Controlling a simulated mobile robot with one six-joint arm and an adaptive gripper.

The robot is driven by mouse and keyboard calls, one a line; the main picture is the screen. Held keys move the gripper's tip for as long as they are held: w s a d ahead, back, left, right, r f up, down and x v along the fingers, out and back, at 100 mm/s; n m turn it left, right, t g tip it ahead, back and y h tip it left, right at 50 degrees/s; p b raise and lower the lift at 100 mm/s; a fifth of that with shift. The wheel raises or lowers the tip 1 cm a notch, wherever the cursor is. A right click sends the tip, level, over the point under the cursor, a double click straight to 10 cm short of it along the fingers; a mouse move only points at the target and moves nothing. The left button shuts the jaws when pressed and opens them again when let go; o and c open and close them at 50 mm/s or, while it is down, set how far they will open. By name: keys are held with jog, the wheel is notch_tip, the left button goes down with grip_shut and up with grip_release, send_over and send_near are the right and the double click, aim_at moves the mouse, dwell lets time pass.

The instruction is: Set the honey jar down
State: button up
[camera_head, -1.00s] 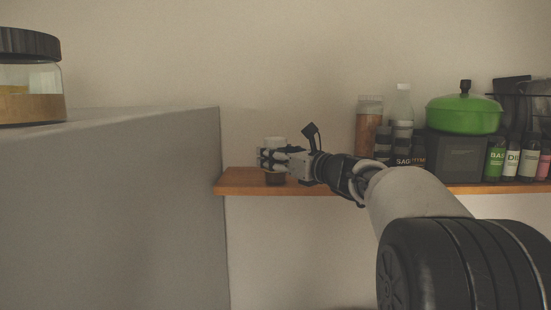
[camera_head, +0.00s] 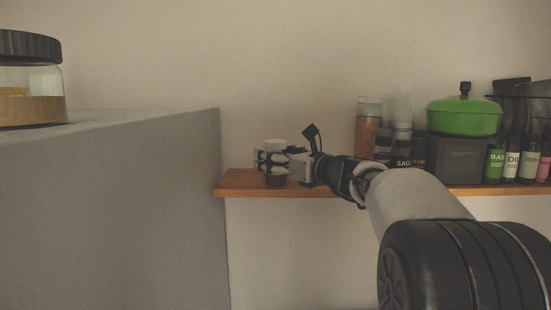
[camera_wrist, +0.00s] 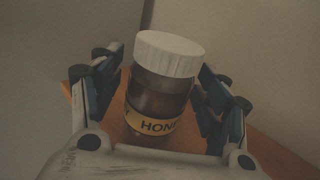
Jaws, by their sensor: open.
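The honey jar has a white lid, dark contents and a yellow label reading "HON". In the wrist view the honey jar (camera_wrist: 160,88) stands between the two fingers of my gripper (camera_wrist: 160,95), which are open with a gap on each side. In the head view the honey jar (camera_head: 275,179) is at the left end of the wooden shelf (camera_head: 235,184), partly hidden by my gripper (camera_head: 272,160). Its base appears to rest on the shelf.
A grey cabinet side (camera_head: 130,190) stands left of the shelf, with a large dark-lidded jar (camera_head: 30,85) on top. To the right are a tall spice jar (camera_head: 367,130), a green pot (camera_head: 464,117) on a dark box (camera_head: 457,155), and several small bottles (camera_head: 495,162).

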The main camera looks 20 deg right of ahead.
jog(key=b+v, duration=0.2)
jog(key=v, duration=1)
jog(key=shift+w, duration=0.1)
